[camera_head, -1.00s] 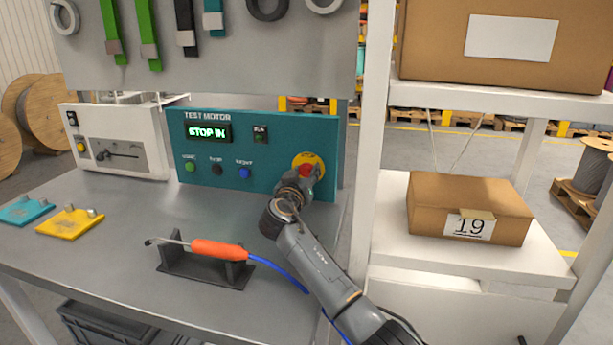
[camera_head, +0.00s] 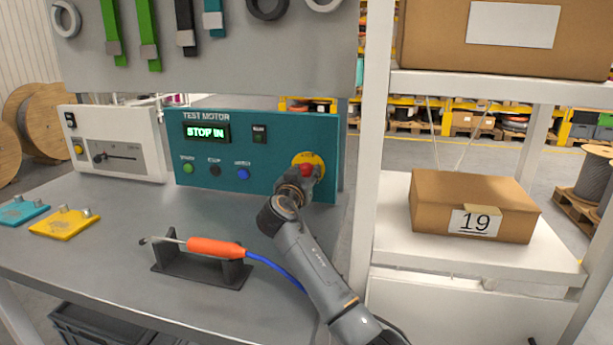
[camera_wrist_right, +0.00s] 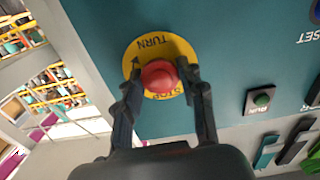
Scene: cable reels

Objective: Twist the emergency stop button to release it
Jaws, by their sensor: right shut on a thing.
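The emergency stop button (camera_head: 306,170) is a red knob on a yellow disc at the right end of the teal TEST MOTOR panel (camera_head: 216,185). The panel's green display (camera_head: 206,132) reads "STOP IN". My right gripper (camera_head: 302,177) is at the button. In the right wrist view, its two fingers (camera_wrist_right: 161,80) sit on either side of the red knob (camera_wrist_right: 158,76), shut on it. The yellow disc (camera_wrist_right: 178,48) behind the knob shows the words TURN and STOP, upside down. My left gripper is not in view.
An orange-handled tool (camera_head: 215,248) with a blue cable rests on a black stand (camera_head: 176,267) in front of the panel. A white device (camera_head: 130,145) stands left of the panel. A white shelf post (camera_head: 372,140) is close to my right arm.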

